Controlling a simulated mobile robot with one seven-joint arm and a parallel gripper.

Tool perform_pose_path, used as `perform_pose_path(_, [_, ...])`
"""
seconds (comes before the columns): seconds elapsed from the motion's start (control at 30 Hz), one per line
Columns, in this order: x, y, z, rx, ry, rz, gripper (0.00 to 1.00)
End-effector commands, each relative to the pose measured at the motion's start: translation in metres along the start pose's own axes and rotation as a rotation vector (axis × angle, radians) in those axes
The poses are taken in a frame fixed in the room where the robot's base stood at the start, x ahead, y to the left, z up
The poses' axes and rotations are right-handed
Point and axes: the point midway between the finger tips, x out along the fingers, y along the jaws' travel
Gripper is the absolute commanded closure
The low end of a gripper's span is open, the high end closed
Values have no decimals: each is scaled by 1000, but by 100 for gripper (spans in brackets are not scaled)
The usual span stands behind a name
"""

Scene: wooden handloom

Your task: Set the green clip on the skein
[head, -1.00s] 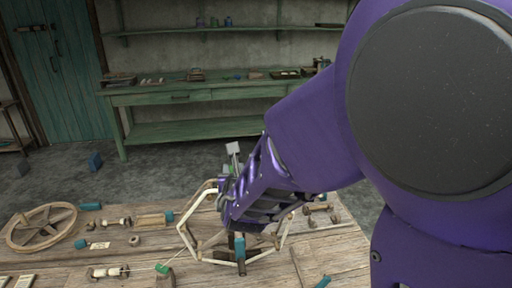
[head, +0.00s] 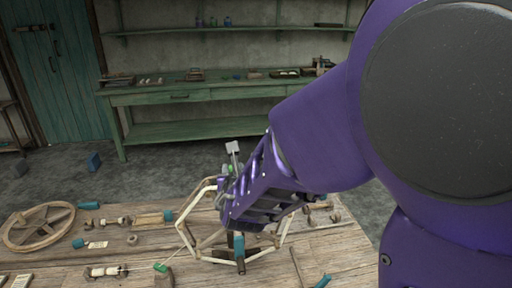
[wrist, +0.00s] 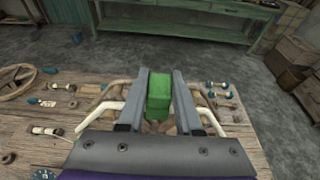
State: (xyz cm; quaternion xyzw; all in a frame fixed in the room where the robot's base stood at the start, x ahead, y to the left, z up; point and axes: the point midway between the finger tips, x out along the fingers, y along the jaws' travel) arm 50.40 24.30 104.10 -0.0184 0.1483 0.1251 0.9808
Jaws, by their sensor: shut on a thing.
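The green clip (wrist: 158,98) is held between the two grey fingers of my gripper (wrist: 158,92) in the wrist view. In the head view my purple arm hides most of the gripper, and only a little green shows by its far side. The skein (head: 187,226) is a cream, many-sided loop around a wooden winder on the table. Its sides also show left and right of my fingers in the wrist view (wrist: 104,115). My gripper is over the winder. I cannot tell whether the clip touches the skein, since the arm and gripper hide that part.
A second green piece (head: 160,267) sits on a small wooden block at the table's front, with a thread rising towards the skein. A wooden wheel (head: 40,227), bobbins (head: 105,272) and teal-ended spools lie at left. A green bench (head: 200,93) stands behind, across open floor.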

Motion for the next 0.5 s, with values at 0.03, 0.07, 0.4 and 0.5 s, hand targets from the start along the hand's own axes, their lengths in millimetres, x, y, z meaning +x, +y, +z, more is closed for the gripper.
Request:
perform_pose_path(0.03, [1,0,-3,0,0,0,100])
perform_pose_path(0.07, [1,0,-4,0,0,0,100])
perform_pose_path(0.4, [4,0,-13,0,0,0,100])
perform_pose_path(0.5, [5,0,-15,0,0,0,100])
